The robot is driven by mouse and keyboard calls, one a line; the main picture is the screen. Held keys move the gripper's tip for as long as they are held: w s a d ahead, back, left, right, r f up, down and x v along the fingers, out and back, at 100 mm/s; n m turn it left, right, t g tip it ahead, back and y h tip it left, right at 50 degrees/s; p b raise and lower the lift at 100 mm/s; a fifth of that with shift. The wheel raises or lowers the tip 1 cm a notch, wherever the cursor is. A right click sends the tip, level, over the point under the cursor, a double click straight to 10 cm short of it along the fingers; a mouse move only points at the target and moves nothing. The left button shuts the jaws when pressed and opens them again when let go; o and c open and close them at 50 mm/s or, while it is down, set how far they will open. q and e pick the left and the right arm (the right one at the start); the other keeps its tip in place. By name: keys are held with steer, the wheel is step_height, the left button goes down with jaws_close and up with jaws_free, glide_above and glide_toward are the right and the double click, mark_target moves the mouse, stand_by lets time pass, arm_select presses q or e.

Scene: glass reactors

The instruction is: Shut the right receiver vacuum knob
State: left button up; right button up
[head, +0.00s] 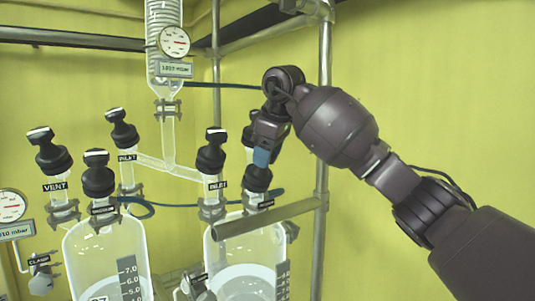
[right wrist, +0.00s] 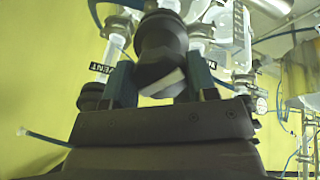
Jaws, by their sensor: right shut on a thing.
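The right receiver (head: 245,255) is a clear glass vessel with black knobs on its necks. Its front black knob, the vacuum knob (head: 257,179), stands upright under my right gripper (head: 262,157); the label below it is too small to read. In the right wrist view, the black knob (right wrist: 162,45) with a pale top edge sits between the two blue fingers of my right gripper (right wrist: 161,80), which is shut on it. The fingers hide part of the knob. My left gripper is not in view.
A metal rail (head: 268,217) crosses in front of the receiver. The left receiver (head: 107,260) stands beside it. Free room lies to the right.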

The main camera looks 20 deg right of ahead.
steer(key=shift+m, duration=0.6)
steer(key=o, duration=0.9)
